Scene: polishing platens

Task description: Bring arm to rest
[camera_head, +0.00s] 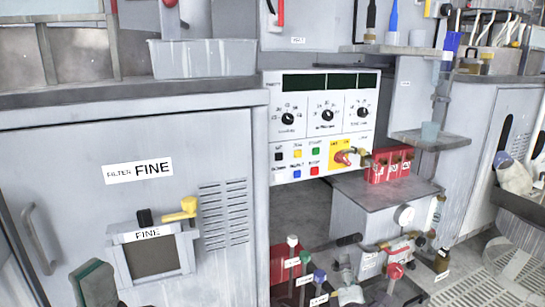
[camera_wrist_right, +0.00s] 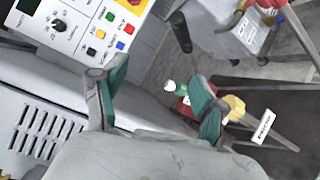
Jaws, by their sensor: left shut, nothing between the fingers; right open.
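My left gripper (camera_head: 93,284) shows at the lower left edge of the head view, grey with a dark green pad. It is shut and empty, in front of the grey FINE cabinet (camera_head: 100,215). Most of my left arm is outside the picture. My right gripper (camera_wrist_right: 158,88) fills the lower middle of the right wrist view. Its two green-padded fingers stand apart with nothing between them. Beyond them are coloured valve handles and the floor. In the head view I cannot clearly pick out the right gripper among the valves at bottom centre.
The control panel (camera_head: 322,125) with dials and buttons stands at centre; it also shows in the right wrist view (camera_wrist_right: 75,30). Coloured valve handles (camera_head: 306,257) stand at bottom centre. A small box (camera_head: 150,260) marked FINE has a yellow handle (camera_head: 180,210). A cup (camera_head: 430,133) sits on a shelf.

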